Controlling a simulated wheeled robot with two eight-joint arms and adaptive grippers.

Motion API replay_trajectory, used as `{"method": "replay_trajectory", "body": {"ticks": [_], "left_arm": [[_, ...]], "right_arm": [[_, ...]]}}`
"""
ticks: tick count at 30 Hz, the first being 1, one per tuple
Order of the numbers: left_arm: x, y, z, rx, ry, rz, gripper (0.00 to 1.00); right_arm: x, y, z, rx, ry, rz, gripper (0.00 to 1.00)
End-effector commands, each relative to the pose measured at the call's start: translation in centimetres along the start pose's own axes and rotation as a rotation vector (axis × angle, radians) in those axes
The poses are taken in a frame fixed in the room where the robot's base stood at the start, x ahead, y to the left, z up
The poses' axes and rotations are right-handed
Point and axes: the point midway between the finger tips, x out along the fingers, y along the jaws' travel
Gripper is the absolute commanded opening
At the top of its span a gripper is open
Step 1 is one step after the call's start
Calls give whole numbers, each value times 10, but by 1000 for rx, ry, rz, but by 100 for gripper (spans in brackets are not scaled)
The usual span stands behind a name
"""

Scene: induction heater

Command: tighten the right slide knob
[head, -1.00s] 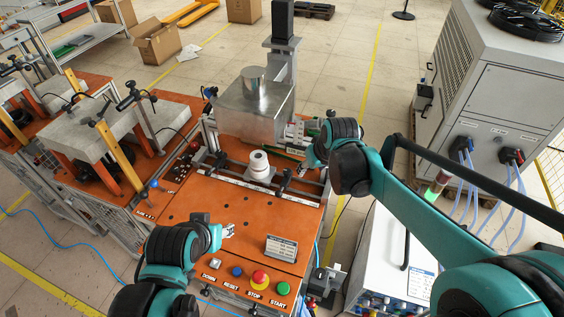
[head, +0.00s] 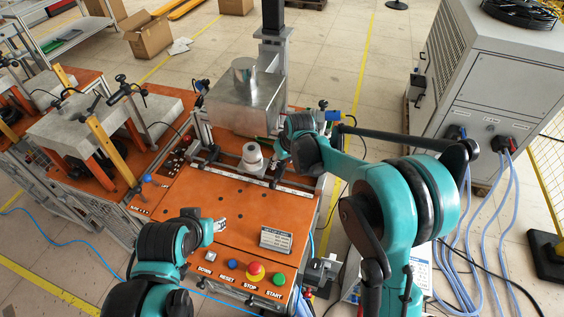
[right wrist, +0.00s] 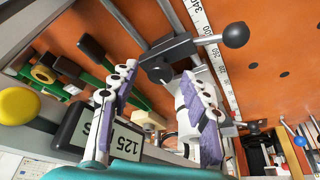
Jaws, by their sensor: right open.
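In the right wrist view, a black ball knob (right wrist: 236,36) stands on a short lever from a black slide block (right wrist: 168,58), which sits on metal rods beside a ruler strip. My right gripper (right wrist: 158,78) is open and empty, its two pale-and-purple fingers either side of the block's near end. The ball knob is beyond the fingertips, upper right. In the head view my right gripper (head: 284,150) is by the right end of the slide rail, its fingers largely hidden. My left gripper (head: 220,226) hangs over the orange table; its finger gap is too small to judge.
A white cylinder (head: 252,156) stands mid-rail before a metal box (head: 244,103). A button panel (head: 256,270) lines the front edge. In the right wrist view, a display reading 125 (right wrist: 118,140) and green-handled tools (right wrist: 98,50) are close by. The table's middle is clear.

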Motion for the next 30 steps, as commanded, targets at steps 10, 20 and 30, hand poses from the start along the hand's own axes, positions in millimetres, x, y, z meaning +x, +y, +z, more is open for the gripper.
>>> {"method": "replay_trajectory", "body": {"ticks": [10, 20, 30], "left_arm": [[0, 0, 0, 0, 0, 0, 42], [0, 0, 0, 0, 0, 0, 42], [2, 0, 1, 0, 0, 0, 42]], "right_arm": [[0, 0, 0, 0, 0, 0, 21], [1, -1, 0, 34, -1, 14, 0], [1, -4, 0, 313, -2, 131, 0]]}}
